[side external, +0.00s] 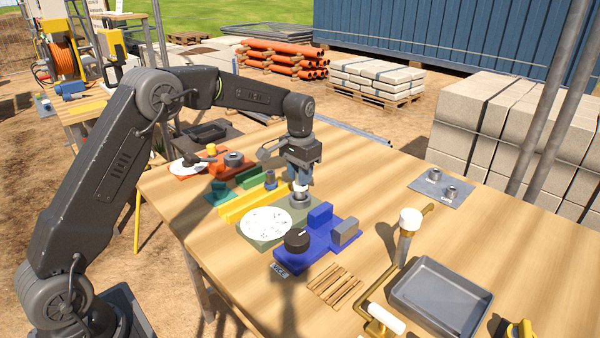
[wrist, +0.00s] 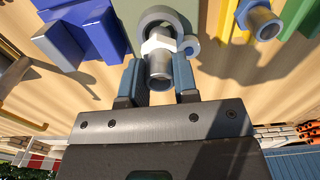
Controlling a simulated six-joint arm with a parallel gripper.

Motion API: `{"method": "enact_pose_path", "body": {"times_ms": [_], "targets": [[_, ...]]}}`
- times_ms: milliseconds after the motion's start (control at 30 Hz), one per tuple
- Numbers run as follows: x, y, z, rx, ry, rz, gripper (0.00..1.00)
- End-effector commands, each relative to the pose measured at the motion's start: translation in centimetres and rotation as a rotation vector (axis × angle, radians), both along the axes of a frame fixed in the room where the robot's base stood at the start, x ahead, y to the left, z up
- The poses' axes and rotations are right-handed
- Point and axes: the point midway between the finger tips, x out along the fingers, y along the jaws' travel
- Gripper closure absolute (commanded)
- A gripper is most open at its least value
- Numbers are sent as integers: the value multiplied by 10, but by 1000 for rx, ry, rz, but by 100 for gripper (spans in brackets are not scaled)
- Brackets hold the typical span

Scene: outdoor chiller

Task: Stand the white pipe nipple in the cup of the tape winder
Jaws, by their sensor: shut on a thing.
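My gripper (side external: 299,181) points down over the table. Its blue fingers, also in the wrist view (wrist: 158,82), are shut on the white pipe nipple (wrist: 158,62), a grey tube with a white hex collar. In the side view the white collar (side external: 300,187) shows just below the fingers, directly above a round grey cup (side external: 299,201). The cup stands at the corner of a green base with a white disc (side external: 265,222), apparently the tape winder. In the wrist view the cup's rim (wrist: 166,14) shows behind the collar. The nipple's lower end is hidden, so I cannot tell whether it is inside the cup.
A blue fixture (side external: 318,238) with a black knob stands close in front. A yellow strip (side external: 247,206) and a blue-grey fitting (side external: 270,180) are close behind left. An orange base (side external: 205,168) is farther left. A grey tray (side external: 440,300) and brass piping (side external: 375,290) stand right. The right-hand tabletop has free room.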

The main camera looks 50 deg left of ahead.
Motion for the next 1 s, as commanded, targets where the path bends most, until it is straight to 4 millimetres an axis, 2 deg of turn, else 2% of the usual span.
{"method": "enact_pose_path", "body": {"times_ms": [700,733,1000], "targets": [[0,0,-19,0,0,0,100],[0,0,-19,0,0,0,69],[0,0,-19,0,0,0,44]]}}
